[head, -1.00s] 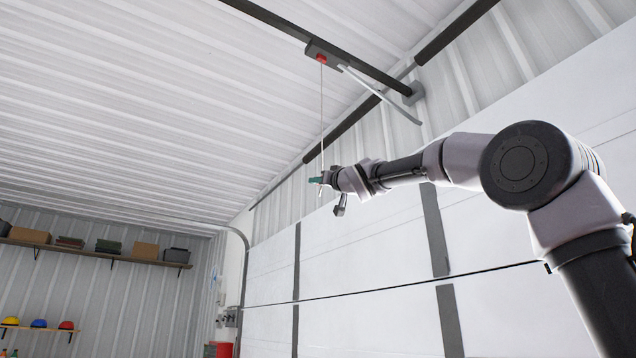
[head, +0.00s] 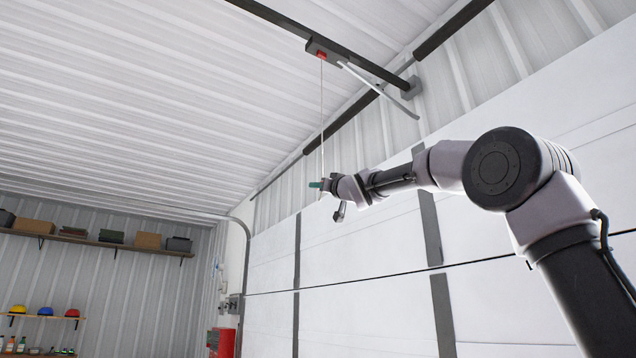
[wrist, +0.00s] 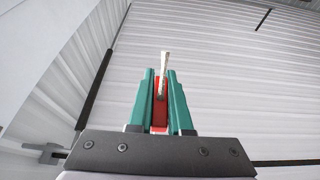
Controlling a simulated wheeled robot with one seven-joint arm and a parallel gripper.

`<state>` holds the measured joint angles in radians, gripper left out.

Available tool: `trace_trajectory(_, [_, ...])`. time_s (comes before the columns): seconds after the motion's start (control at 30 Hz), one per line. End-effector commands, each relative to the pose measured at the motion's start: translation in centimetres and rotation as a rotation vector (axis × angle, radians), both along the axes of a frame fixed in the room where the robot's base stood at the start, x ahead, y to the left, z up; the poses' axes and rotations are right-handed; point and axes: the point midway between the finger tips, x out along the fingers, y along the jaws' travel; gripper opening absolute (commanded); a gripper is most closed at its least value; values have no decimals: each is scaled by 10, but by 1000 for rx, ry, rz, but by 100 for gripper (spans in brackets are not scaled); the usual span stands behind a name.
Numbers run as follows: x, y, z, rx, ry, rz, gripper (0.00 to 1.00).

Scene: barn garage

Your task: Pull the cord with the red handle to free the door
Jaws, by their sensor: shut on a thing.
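The pale cord (head: 322,115) hangs from a red piece (head: 321,55) on the dark trolley of the ceiling rail and runs straight down to my gripper (head: 320,186). In the wrist view, the red handle (wrist: 160,108) sits between the two green fingers of my gripper (wrist: 161,100), which are shut on it. The cord (wrist: 164,65) rises from the top of the handle. The fingers cover the sides of the handle. The white sectional garage door (head: 365,240) stands closed behind my arm. A bent light-coloured bar (head: 385,92) links the trolley toward the door's top.
The dark ceiling rail (head: 270,14) runs above my gripper to a bracket at the wall. Shelves with boxes (head: 75,234) and hard hats are on the far left wall. A red cabinet (head: 222,342) stands near the door's left end. The air left of my gripper is clear.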

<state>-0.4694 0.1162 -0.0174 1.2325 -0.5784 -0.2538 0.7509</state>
Motion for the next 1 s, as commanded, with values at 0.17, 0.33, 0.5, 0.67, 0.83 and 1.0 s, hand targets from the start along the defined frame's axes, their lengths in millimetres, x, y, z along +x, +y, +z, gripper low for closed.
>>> trace_trajectory(0.17, [1,0,-2,-1,4,-1,44])
trace_trajectory(0.33, [1,0,-1,-1,3,-1,48])
trace_trajectory(0.5, [0,-1,-1,-1,3,-1,48])
trace_trajectory(0.67, [-11,-8,-6,0,5,0,48])
trace_trajectory(0.83, [-37,-25,-18,0,4,0,48])
trace_trajectory(1.0, [-62,-43,-32,-1,4,-1,48])
